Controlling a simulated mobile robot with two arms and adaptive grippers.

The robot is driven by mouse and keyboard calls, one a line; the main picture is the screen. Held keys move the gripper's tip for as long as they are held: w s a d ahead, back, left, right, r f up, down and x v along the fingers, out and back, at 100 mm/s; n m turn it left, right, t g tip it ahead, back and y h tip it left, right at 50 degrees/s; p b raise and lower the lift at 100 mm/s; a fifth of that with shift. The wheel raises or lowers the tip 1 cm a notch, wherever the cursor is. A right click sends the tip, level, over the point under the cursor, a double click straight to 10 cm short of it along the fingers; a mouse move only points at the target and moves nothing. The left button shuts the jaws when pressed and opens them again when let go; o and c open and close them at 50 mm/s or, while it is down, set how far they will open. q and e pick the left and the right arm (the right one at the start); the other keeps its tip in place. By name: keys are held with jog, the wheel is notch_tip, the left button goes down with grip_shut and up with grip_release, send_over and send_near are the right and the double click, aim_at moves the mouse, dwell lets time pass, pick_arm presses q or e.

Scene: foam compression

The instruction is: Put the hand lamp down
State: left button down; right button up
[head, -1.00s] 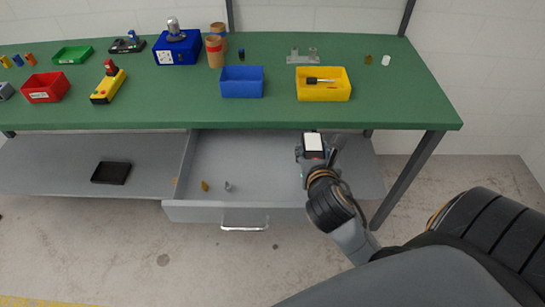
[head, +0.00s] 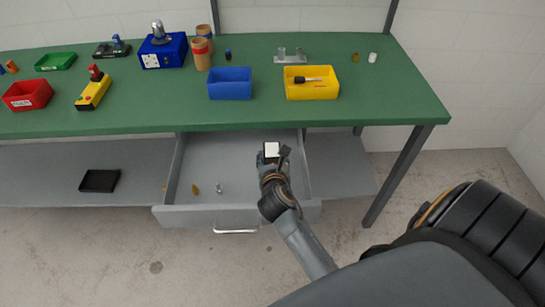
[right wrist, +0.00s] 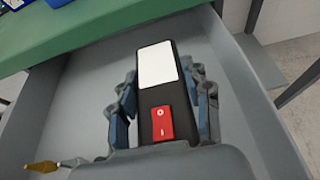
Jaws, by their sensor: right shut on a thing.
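The hand lamp (right wrist: 158,95) is a black block with a white panel and a red rocker switch, seen large in the right wrist view. It also shows in the head view (head: 272,149), mostly its white face. My right gripper (right wrist: 165,105) is shut on the lamp, with fingers along both its sides. In the head view the right gripper (head: 274,165) is over the open grey drawer (head: 235,150). I cannot tell whether the lamp touches the drawer floor. My left gripper is out of view.
A brass-coloured piece (head: 195,189) and a small grey piece (head: 219,188) lie in the drawer's front left. The green bench top (head: 330,112) overhangs behind, with a blue bin (head: 230,84) and a yellow bin (head: 312,84). The drawer's left and middle floor is mostly clear.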

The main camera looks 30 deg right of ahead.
jog(key=shift+f, duration=0.45)
jog(key=shift+f, duration=0.1)
jog(key=o, duration=1.3)
jog(key=shift+o, duration=0.2)
jog(key=r+v, duration=0.1)
jog(key=v, duration=1.1)
